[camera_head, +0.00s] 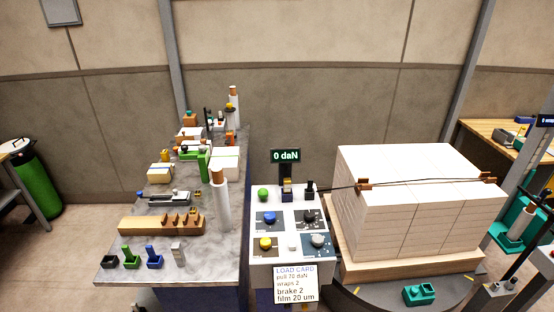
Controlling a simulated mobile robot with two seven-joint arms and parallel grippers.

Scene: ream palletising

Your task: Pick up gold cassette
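I cannot single out a gold cassette with certainty. A row of small upright pieces with block bases stands at the front of the grey bench (112,284): a black one (108,262), a green one (130,257), a blue one (153,258) and a grey one (178,253). A small yellowish piece (197,193) sits farther back, beside a white roll, too small to identify. A dark piece with a yellowish part (287,189) stands at the back of the control panel (257,222). Neither gripper can be made out in the head view.
A wrapped stack of reams (410,205) stands on a pallet at the right. A teal block (419,294) lies before it. White rolls (221,203) and a tan slotted block (160,225) crowd the bench. A load card (295,284) hangs on the panel front. Floor shows at left.

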